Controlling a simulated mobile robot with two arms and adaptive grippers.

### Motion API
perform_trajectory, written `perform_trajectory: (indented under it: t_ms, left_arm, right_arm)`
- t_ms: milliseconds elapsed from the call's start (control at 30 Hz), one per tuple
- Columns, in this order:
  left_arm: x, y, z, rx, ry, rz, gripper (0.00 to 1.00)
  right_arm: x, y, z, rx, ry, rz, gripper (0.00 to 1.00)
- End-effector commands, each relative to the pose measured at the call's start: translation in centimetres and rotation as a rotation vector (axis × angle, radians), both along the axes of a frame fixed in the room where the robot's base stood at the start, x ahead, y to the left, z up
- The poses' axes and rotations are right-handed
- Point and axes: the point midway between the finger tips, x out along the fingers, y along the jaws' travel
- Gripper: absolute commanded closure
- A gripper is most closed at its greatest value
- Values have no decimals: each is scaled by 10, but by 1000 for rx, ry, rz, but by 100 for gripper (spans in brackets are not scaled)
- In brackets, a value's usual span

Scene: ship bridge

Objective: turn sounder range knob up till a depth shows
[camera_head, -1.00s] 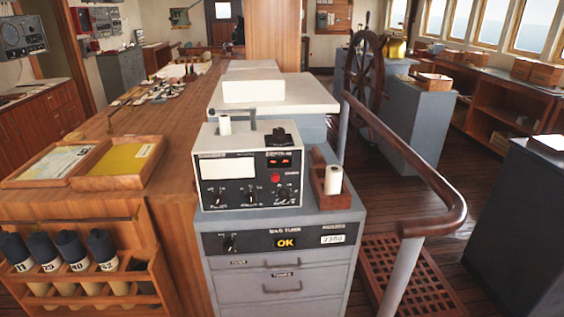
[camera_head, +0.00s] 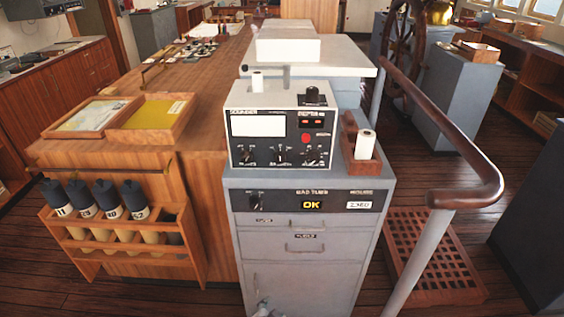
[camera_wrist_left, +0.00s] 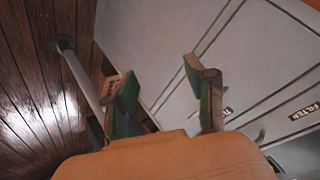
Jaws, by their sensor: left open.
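The sounder (camera_head: 266,150) is a white box with a black front panel on top of the grey cabinet. Three black knobs run along the lower panel: left (camera_head: 247,155), middle (camera_head: 279,155) and right (camera_head: 313,156). Their labels are too small to tell which is range. The depth display (camera_head: 311,122) has small red marks, with no readable number. In the left wrist view my left gripper (camera_wrist_left: 160,82) is open and empty, its green pads apart, near the cabinet's drawer fronts and away from the knobs. My right gripper is not in view.
The grey cabinet (camera_head: 300,275) has drawers and a lit OK sign (camera_head: 312,205). A wooden holder with a white roll (camera_head: 365,145) stands right of the sounder. A wooden handrail (camera_head: 440,140) curves at right. A bottle rack (camera_head: 120,240) hangs at left.

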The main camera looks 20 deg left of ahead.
Motion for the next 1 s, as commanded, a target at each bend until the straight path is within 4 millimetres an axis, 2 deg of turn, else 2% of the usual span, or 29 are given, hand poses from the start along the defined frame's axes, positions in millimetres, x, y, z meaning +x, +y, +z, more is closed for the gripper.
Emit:
perform_trajectory:
  t_ms: [33,67,100,167,200,300,400,500,667,1000]
  left_arm:
    - [33,-5,55,30,-114,-7,44]
    - [47,-7,86,51,-174,-9,44]
    - [63,-8,127,78,-254,-4,44]
    - [79,-7,188,114,-365,13,44]
    - [84,-6,225,133,-433,28,44]
    - [87,0,301,170,-572,71,44]
    - [82,6,350,190,-662,108,44]
    - [78,10,373,199,-704,128,44]
    - [89,14,380,205,-714,132,44]
    - [157,29,380,204,-712,132,44]
  right_arm:
    - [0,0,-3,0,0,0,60]
    - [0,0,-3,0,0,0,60]
    - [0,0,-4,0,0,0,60]
    - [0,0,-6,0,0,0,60]
    - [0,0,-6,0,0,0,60]
    - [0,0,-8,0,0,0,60]
    - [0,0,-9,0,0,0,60]
    - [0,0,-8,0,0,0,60]
    - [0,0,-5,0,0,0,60]
    - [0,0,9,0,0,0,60]
